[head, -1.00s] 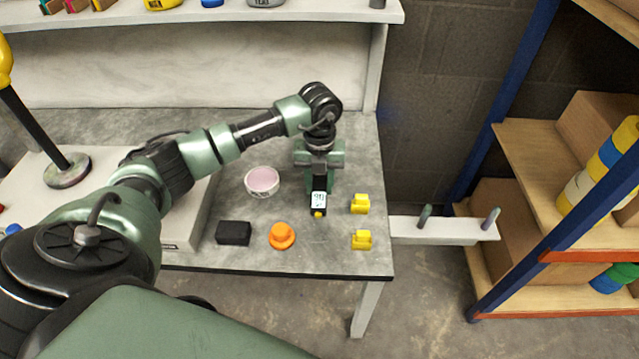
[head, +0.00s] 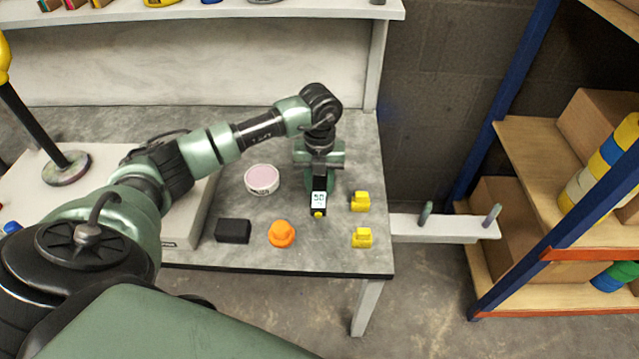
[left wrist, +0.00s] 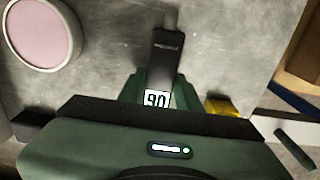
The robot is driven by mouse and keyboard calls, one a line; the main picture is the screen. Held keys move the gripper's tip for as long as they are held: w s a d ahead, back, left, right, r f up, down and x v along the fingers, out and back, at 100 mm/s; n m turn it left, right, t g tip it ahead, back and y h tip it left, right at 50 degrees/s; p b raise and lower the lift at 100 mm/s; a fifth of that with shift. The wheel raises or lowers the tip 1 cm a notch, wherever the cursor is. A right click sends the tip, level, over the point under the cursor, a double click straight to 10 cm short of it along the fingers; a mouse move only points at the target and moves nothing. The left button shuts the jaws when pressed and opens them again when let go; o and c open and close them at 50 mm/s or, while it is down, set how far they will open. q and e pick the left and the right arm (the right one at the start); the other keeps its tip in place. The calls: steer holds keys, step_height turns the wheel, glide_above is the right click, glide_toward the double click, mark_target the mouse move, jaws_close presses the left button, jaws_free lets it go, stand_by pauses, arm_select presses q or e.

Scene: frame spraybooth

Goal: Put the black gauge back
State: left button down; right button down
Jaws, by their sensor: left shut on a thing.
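The black gauge (head: 319,198), with a white digit display and a small yellow end, is in my left gripper (head: 318,184) above the right part of the grey table. In the left wrist view the black gauge (left wrist: 167,58) points away between the green fingers of my left gripper (left wrist: 160,86), which is shut on it. Its display faces up in both views. I cannot tell whether its far end touches the table. My right gripper is not in view.
Two yellow blocks (head: 360,202) (head: 361,238) stand right of the gauge. An orange piece (head: 281,234), a black block (head: 233,231) and a round pink-topped tin (head: 262,179) lie left. A pale ledge with two pegs (head: 445,228) is beyond the table's right edge, before a shelf rack (head: 540,165).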

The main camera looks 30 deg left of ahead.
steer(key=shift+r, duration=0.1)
arm_select(q)
steer(key=c, duration=0.9)
jaws_free()
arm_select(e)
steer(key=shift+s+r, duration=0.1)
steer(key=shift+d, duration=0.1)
arm_select(q)
step_height(320, 180, up, 6)
steer(key=shift+w+r+p, duration=0.1)
steer(key=shift+r+p, duration=0.15)
steer(key=shift+p, duration=0.35)
steer(key=shift+r, duration=0.6)
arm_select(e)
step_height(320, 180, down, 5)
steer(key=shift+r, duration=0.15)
